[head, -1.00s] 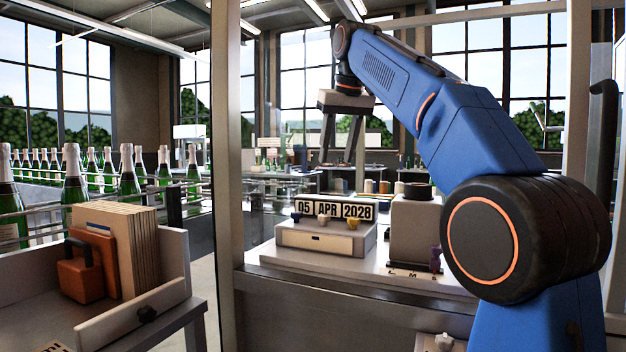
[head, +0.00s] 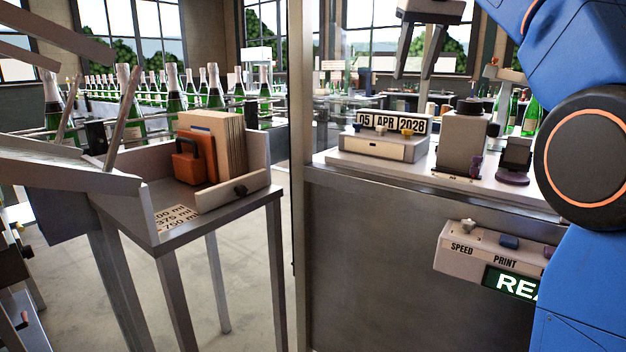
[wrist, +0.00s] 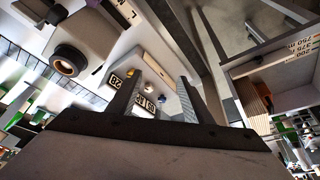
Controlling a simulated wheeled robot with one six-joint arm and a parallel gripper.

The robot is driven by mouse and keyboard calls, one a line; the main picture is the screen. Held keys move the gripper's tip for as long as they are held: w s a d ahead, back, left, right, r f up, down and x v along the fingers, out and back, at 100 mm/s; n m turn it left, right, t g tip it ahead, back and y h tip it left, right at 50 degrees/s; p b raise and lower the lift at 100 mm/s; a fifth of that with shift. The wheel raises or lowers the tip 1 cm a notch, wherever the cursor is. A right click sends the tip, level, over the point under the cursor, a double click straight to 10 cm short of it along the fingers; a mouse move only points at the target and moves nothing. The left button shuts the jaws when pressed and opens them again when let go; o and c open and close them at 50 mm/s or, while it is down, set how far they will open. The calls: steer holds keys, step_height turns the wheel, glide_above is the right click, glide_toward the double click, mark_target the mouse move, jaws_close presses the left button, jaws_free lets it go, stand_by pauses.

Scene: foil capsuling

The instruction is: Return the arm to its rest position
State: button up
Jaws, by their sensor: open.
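My gripper (head: 422,50) hangs in the upper right of the head view, above the date block box, with its two fingers pointing down. The fingers are spread apart with nothing between them. My blue arm runs to the right edge, and its upper part is cut off by the top of the picture. In the wrist view my gripper (wrist: 158,98) also shows two separate fingers, with the date box and its tiles beyond them.
The date box (head: 384,146) reads 05 APR 2028 on the bench. A grey block device (head: 462,142) stands beside it. A control panel (head: 480,262) is on the bench front. A stand with an orange case (head: 192,162) is left. An upright post (head: 299,130) stands between.

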steer(key=s+d+f, duration=0.2)
steer(key=s+f, duration=1)
steer(key=f, duration=0.4)
steer(key=s+d+f+m, duration=0.1)
steer(key=s+d+f, duration=0.1)
steer(key=s+f, duration=1)
steer(key=s+d+f, duration=0.1)
steer(key=s+f, duration=1.1)
steer(key=f, duration=0.8)
steer(key=shift+s+d+m+h, duration=0.3)
steer(key=shift+d+m, duration=0.1)
